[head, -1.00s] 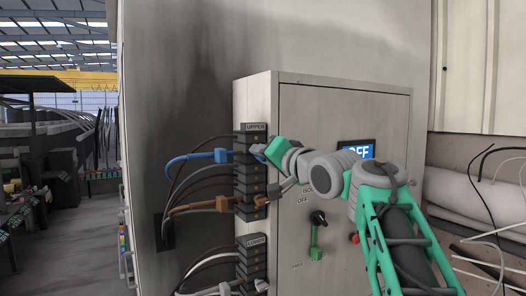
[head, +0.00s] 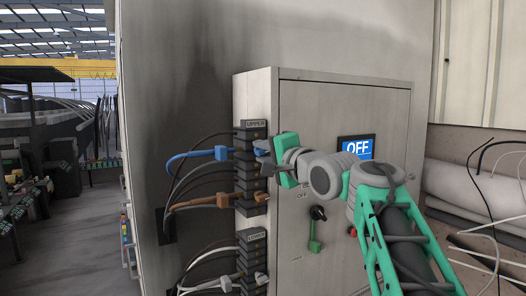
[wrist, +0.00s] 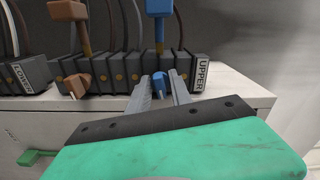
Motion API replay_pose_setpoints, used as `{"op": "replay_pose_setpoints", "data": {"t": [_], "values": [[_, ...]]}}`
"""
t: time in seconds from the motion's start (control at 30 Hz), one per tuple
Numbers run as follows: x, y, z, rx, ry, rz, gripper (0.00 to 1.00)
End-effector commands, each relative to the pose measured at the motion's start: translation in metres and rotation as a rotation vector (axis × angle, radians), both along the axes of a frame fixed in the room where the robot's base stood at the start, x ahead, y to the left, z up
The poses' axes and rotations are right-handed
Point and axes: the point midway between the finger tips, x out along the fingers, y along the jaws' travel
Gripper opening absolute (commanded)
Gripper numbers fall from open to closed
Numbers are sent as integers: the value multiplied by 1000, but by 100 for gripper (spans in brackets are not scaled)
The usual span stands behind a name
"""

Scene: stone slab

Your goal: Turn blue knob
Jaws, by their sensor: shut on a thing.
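The blue knob (wrist: 159,82) is small and sits on the front of the dark terminal block labelled UPPER (wrist: 200,74), at its labelled end. My gripper (wrist: 161,84) has its two grey fingers closed on the knob, one on each side. In the head view my gripper (head: 260,152) reaches the upper block from the right. A blue cable plug (head: 221,153) enters the block from the side at about the same level.
A brown plug (head: 225,200) and a brown knob (wrist: 77,86) are lower on the block. A LOWER block (head: 252,262) is beneath.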

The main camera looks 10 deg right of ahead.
Motion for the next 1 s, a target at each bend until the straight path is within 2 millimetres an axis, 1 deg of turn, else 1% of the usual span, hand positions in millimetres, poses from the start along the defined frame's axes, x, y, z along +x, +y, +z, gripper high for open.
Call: {"op": "replay_pose_setpoints", "data": {"t": [0.37,0.4,0.5,0.77,0.87,1.0], "values": [[0,0,0,6,1,-1,0],[0,0,0,5,0,-1,26],[0,0,0,5,0,-1,34],[-2,-1,0,5,0,-1,34],[-13,-6,-1,5,-2,-4,34],[-40,-16,-3,4,-3,-7,34]]}}
